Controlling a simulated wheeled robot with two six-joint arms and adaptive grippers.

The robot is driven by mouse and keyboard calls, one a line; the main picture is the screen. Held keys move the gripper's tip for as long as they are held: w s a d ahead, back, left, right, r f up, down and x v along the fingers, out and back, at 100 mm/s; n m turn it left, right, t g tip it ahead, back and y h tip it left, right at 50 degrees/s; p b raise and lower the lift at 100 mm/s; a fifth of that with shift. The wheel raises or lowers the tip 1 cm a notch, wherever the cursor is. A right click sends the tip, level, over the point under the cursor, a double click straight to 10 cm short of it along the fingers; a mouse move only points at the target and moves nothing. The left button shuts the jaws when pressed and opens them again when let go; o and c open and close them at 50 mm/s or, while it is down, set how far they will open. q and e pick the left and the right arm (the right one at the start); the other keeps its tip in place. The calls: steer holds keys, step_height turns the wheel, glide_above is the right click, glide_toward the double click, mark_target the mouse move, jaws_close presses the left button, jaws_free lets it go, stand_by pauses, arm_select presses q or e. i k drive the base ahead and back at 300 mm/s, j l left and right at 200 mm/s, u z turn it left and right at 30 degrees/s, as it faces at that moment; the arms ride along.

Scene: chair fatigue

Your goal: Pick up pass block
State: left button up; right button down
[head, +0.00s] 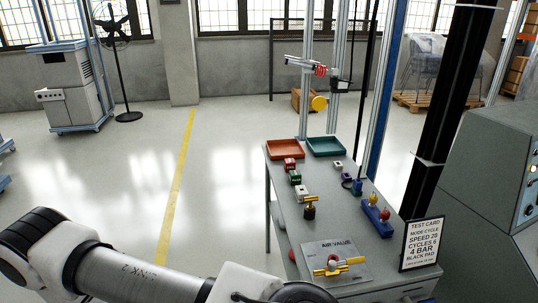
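A small green block (295,177) stands near the left edge of the grey bench top (338,225). Its pale marking is too small to read, but it may be the pass block. A red block (290,164) with a similar marking is just behind it, and a white block (301,191) is just in front. My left arm crosses the bottom left of the head view, its far end cut off by the lower edge near the bench front. Neither of my grippers shows, and nothing is seen holding the green block.
An orange-red tray (285,149) and a green tray (326,147) lie at the bench's back. An air valve plate (336,262), a test card (421,244) and a blue holder (376,219) with knobs stand in front and right. Metal posts (334,105) rise behind.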

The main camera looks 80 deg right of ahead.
mark_target(295, 176)
steer(key=i+z, duration=0.2)
steer(key=z, duration=0.2)
steer(key=i+z, duration=0.25)
steer(key=z, duration=0.15)
steer(key=i+j+z, duration=0.1)
steer(key=z, duration=0.25)
steer(key=i+j+z, duration=0.2)
steer(key=z, duration=0.2)
steer(key=i+j, duration=0.05)
steer(key=i, duration=0.05)
